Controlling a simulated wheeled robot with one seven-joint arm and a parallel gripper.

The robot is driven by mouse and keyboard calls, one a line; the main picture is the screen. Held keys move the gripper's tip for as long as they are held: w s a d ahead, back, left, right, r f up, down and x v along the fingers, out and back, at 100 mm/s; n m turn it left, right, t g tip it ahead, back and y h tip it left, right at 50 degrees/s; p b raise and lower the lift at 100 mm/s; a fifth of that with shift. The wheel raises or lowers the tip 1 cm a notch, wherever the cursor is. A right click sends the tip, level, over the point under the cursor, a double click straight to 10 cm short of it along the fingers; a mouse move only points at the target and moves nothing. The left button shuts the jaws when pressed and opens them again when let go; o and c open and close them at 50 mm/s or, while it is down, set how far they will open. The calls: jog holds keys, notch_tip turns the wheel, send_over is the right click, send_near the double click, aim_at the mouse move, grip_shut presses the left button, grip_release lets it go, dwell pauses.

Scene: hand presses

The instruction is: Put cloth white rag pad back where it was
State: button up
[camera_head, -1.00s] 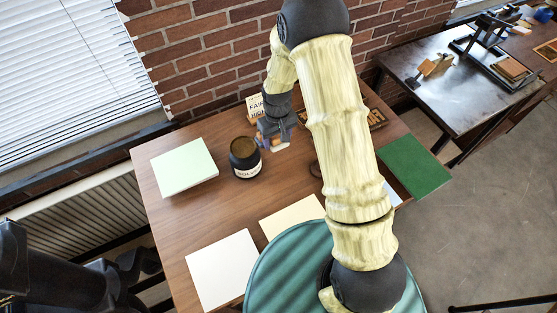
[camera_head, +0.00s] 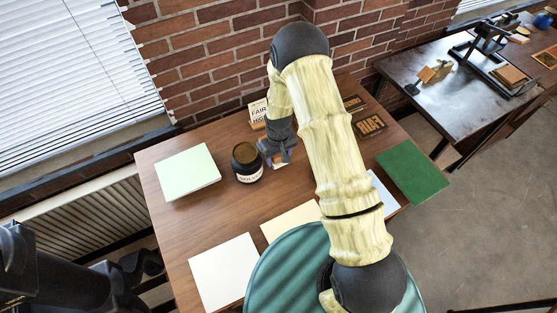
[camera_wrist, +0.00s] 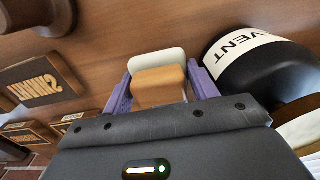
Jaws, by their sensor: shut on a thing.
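The white rag pad (camera_wrist: 156,62) has a wooden grip block (camera_wrist: 158,86) on it. In the wrist view, the purple fingers of my gripper (camera_wrist: 160,88) are shut on the block from both sides, with the white pad beyond it. In the head view, my gripper (camera_head: 277,158) is low over the wooden table (camera_head: 185,215), just right of the black solvent jar (camera_head: 247,166). Only a small pale edge of the pad shows there. I cannot tell whether the pad touches the table. The jar (camera_wrist: 262,66) is close to the right finger in the wrist view.
A small upright sign (camera_head: 258,114) stands behind the gripper, and lettered plates (camera_head: 370,125) lie at the back right. A pale green stack (camera_head: 187,172), white sheet (camera_head: 223,272), cream sheet (camera_head: 290,220) and green board (camera_head: 413,172) lie around. Bare wood lies in front of the jar.

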aim_at(279, 162)
jog(key=shift+f+p, duration=0.35)
jog(key=shift+f, duration=1.1)
jog(key=shift+f, duration=0.2)
jog(key=o, duration=0.7)
jog(key=shift+c, duration=0.2)
jog(key=shift+r, duration=0.2)
jog(key=shift+w+a+r, duration=0.1)
jog(key=shift+a+r, duration=0.05)
jog(key=shift+a, duration=0.05)
notch_tip(279, 162, up, 12)
jog(key=b, duration=0.4)
jog(key=shift+d, duration=0.15)
